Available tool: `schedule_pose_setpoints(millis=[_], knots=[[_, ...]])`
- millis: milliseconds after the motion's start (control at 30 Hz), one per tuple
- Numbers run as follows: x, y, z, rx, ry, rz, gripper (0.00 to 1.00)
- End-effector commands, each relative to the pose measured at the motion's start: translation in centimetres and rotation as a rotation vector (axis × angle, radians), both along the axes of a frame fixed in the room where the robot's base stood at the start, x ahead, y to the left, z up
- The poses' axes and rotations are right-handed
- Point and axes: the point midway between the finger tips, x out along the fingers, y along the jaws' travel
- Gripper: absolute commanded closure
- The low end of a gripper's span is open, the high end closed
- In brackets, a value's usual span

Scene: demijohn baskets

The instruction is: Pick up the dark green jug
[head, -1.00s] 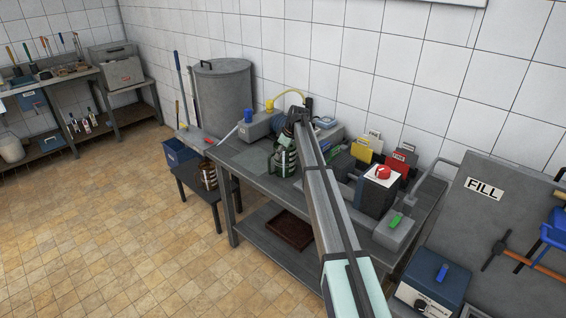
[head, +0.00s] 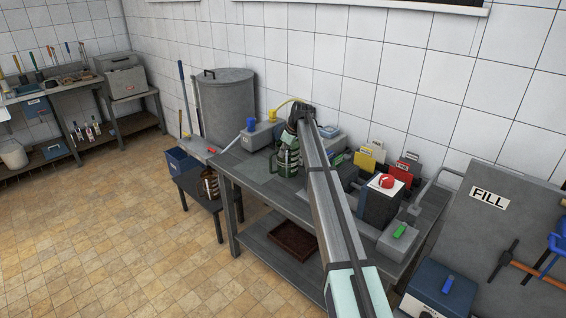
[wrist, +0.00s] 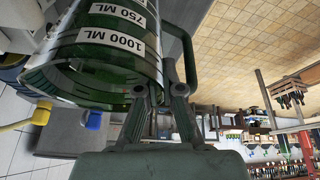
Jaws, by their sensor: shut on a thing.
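The dark green jug (head: 287,157) is upright at the left part of the grey workbench, with pale bands around its body. In the wrist view the jug (wrist: 110,62) is large at the upper left, with white labels reading 750 ML and 1000 ML and a dark handle. My gripper (wrist: 162,88) is shut on the jug, its fingers at the jug's side. In the head view my gripper (head: 303,112) is at the jug's top, partly hidden by my arm. I cannot tell clearly whether the jug's base touches the bench.
The workbench (head: 262,185) also bears a grey box with a blue knob (head: 251,124), yellow and red cards and a red-knobbed box (head: 381,198). A brown jug (head: 209,186) stands on a low stool at the left. A large grey bin (head: 227,100) is behind. The floor at left is clear.

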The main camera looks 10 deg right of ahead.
Motion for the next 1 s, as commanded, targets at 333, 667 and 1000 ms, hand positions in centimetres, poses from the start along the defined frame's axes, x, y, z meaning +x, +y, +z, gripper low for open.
schedule_pose_setpoints(millis=[333, 667, 1000], knots=[[0.2, 0.0, 9.0, 0.001, -0.004, 0.000, 1.00], [0.1, 0.0, 14.1, 0.000, -0.002, 0.001, 1.00], [0.0, 0.0, 15.1, 0.000, -0.001, 0.000, 1.00]])
